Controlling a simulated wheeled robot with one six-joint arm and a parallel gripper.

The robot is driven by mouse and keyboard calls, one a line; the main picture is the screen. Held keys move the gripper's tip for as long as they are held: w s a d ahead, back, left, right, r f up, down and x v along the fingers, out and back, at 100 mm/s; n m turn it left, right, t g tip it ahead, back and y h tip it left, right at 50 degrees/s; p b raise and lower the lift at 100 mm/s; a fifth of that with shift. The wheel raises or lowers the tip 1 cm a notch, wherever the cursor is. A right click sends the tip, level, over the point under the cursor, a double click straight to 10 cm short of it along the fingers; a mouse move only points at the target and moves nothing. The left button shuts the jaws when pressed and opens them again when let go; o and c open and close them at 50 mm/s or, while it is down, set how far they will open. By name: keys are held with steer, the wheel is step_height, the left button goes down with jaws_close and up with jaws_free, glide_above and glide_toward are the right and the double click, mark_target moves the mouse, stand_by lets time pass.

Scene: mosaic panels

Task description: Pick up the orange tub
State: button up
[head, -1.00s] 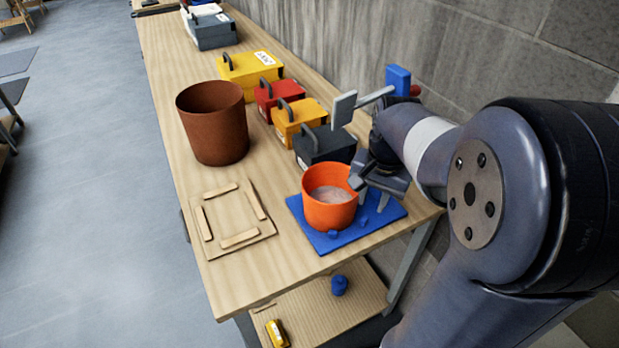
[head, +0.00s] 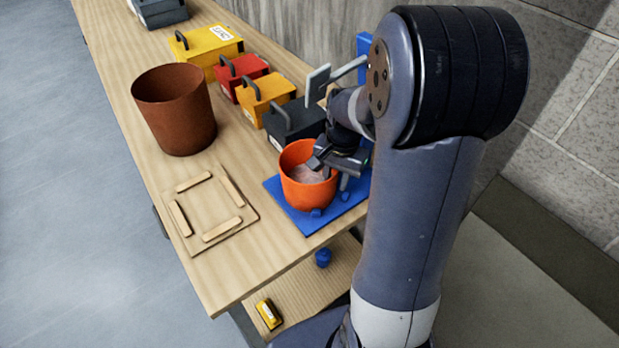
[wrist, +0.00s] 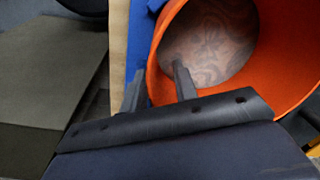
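The orange tub (head: 303,195) stands upright on a blue mat (head: 282,205) near the front end of the workbench. It is open at the top, with a brownish, mottled inside. My gripper (head: 331,172) is at its right rim. In the wrist view my gripper (wrist: 158,87) has its two fingers apart, with the wall of the orange tub (wrist: 285,85) between them. One finger is over the tub's inside and the other is outside, over the mat. Gaps show beside the wall, so the fingers do not look shut on it.
Small blue blocks (head: 316,213) are at the tub's front. A dark grey case (head: 294,121) stands close behind the tub. A brown bucket (head: 180,120) and a wooden board with strips (head: 210,212) are to the left. A post-mounted plate (head: 318,85) rises behind my gripper.

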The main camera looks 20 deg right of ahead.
steer(key=shift+f, duration=0.3)
steer(key=shift+c, duration=0.2)
jaws_close()
stand_by(1.0)
